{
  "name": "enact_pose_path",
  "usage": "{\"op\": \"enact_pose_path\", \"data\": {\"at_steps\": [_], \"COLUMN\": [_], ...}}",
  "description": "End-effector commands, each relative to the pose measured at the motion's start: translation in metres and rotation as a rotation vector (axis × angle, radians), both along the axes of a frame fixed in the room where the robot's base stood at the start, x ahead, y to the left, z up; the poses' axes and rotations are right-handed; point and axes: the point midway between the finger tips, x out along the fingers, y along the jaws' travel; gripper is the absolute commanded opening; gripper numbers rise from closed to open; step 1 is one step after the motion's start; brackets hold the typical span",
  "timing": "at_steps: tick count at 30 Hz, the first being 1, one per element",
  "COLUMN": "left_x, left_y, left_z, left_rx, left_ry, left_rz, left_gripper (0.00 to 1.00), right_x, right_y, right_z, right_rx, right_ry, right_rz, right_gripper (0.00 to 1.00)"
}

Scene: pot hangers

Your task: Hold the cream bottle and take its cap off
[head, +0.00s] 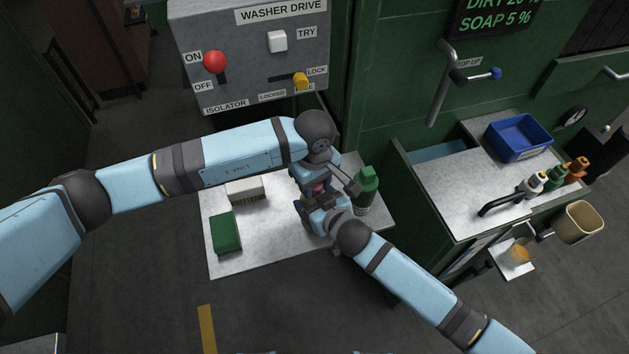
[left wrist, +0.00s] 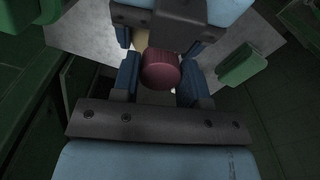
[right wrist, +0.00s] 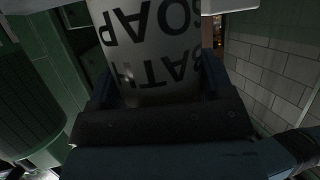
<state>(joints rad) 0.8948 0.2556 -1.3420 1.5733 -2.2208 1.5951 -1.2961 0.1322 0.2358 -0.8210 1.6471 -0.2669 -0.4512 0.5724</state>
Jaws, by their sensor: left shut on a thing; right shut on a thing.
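The cream bottle (right wrist: 150,40) fills the top of the right wrist view, its BATH SOAP lettering upside down. My right gripper (right wrist: 160,88) is shut around its body. The dark red cap (left wrist: 160,68) sits between the fingers of my left gripper (left wrist: 160,80), which is shut on it. In the head view the cap (head: 319,186) shows as a small reddish patch between the two grippers, above the table. The arms hide most of the bottle there. I cannot tell whether the cap still touches the bottle's neck.
The pale table (head: 245,262) below holds a green block (head: 226,233), a white brush-like block (head: 244,190) and a green bottle (head: 366,190) close right of my grippers. The washer drive box (head: 250,55) stands behind. A counter at right carries a blue bin (head: 518,138).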

Motion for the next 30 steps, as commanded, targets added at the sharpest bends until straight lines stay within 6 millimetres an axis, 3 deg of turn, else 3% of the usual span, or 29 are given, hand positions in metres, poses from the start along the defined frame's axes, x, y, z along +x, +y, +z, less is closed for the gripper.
{"op": "enact_pose_path", "data": {"at_steps": [2, 3, 6, 16, 24, 30], "left_x": [0.000, 0.000, 0.000, 0.000, 0.001, 0.000], "left_y": [0.000, 0.000, 0.000, 0.000, 0.000, 0.000], "left_z": [0.000, 0.000, 0.000, 0.003, 0.036, 0.050], "left_rx": [0.001, 0.001, 0.001, 0.000, -0.001, -0.001], "left_ry": [0.001, 0.001, 0.001, 0.000, -0.004, 0.001], "left_rz": [-0.001, -0.001, -0.001, -0.002, -0.004, -0.039], "left_gripper": [0.12, 0.45, 0.66, 0.66, 0.66, 0.63], "right_x": [0.000, 0.000, 0.000, 0.000, 0.000, 0.000], "right_y": [0.000, 0.000, 0.000, 0.000, 0.000, 0.000], "right_z": [0.000, 0.000, 0.000, 0.000, 0.000, 0.000], "right_rx": [0.000, 0.000, 0.000, 0.000, 0.000, 0.000], "right_ry": [0.001, 0.001, 0.001, 0.000, 0.000, 0.000], "right_rz": [0.000, 0.000, 0.000, 0.000, 0.000, 0.000], "right_gripper": [0.07, 0.07, 0.07, 0.07, 0.07, 0.07]}}
